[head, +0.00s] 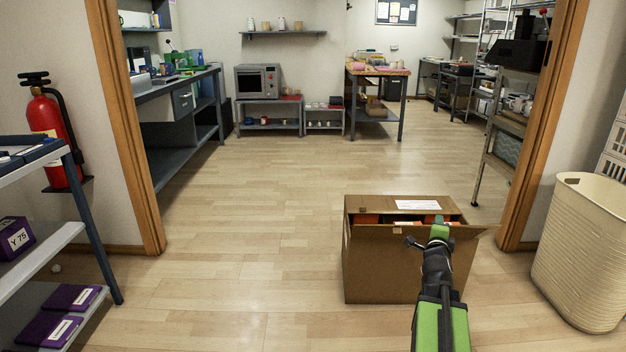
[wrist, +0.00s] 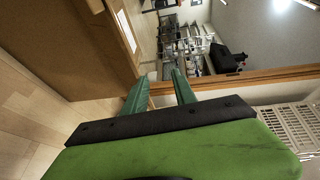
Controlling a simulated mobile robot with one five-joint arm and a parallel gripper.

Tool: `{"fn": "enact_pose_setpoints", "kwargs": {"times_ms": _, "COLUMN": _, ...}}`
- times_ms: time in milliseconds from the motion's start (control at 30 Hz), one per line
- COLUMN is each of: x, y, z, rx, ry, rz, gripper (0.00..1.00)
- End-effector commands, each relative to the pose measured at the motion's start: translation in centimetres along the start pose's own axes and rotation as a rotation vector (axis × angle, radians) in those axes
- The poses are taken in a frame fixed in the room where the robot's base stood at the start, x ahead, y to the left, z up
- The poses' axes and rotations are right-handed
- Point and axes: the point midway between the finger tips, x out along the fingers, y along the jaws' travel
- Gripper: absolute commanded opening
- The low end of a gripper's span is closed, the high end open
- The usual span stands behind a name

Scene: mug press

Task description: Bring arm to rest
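My arm reaches forward from the bottom of the head view, and my gripper (head: 438,226) shows near the front of an open cardboard box (head: 385,270). In the head view the gripper overlaps the box's front edge; I cannot tell whether they touch. In the wrist view two green fingers of my gripper (wrist: 160,76) stand apart with nothing between them. The box (wrist: 65,45) fills the upper left of the wrist view, beside the fingers.
A doorway frame (head: 545,125) stands at the right, with a cream basket (head: 578,250) beside it. A shelf rack (head: 40,235) and a red fire extinguisher (head: 52,135) are at the left. The wood floor (head: 250,205) is clear left of the box and beyond it.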

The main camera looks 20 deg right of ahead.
Motion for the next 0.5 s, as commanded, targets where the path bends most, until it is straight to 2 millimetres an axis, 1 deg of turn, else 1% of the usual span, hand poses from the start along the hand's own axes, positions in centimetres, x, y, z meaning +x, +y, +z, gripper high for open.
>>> {"fn": "enact_pose_setpoints", "kwargs": {"times_ms": 67, "x": -0.2, "y": -0.7, "z": 1.8, "rx": -0.003, "ry": -0.024, "rz": -0.001, "gripper": 0.33}}
{"fn": "enact_pose_setpoints", "kwargs": {"times_ms": 167, "x": -0.9, "y": -2.3, "z": 7.5, "rx": -0.010, "ry": -0.097, "rz": -0.004, "gripper": 0.33}}
{"fn": "enact_pose_setpoints", "kwargs": {"times_ms": 200, "x": -1.6, "y": -3.1, "z": 10.6, "rx": -0.014, "ry": -0.137, "rz": -0.006, "gripper": 0.33}}
{"fn": "enact_pose_setpoints", "kwargs": {"times_ms": 267, "x": -2.9, "y": -4.2, "z": 15.6, "rx": -0.010, "ry": -0.204, "rz": -0.004, "gripper": 0.33}}
{"fn": "enact_pose_setpoints", "kwargs": {"times_ms": 300, "x": -4.1, "y": -4.5, "z": 18.9, "rx": 0.000, "ry": -0.242, "rz": 0.017, "gripper": 0.33}}
{"fn": "enact_pose_setpoints", "kwargs": {"times_ms": 367, "x": -6.2, "y": -4.0, "z": 23.6, "rx": -0.026, "ry": -0.289, "rz": 0.081, "gripper": 0.33}}
{"fn": "enact_pose_setpoints", "kwargs": {"times_ms": 400, "x": -7.8, "y": -3.2, "z": 26.5, "rx": -0.081, "ry": -0.318, "rz": 0.139, "gripper": 0.33}}
{"fn": "enact_pose_setpoints", "kwargs": {"times_ms": 467, "x": -10.7, "y": -1.2, "z": 30.3, "rx": -0.212, "ry": -0.367, "rz": 0.241, "gripper": 0.33}}
{"fn": "enact_pose_setpoints", "kwargs": {"times_ms": 500, "x": -12.9, "y": 0.4, "z": 32.4, "rx": -0.325, "ry": -0.410, "rz": 0.316, "gripper": 0.33}}
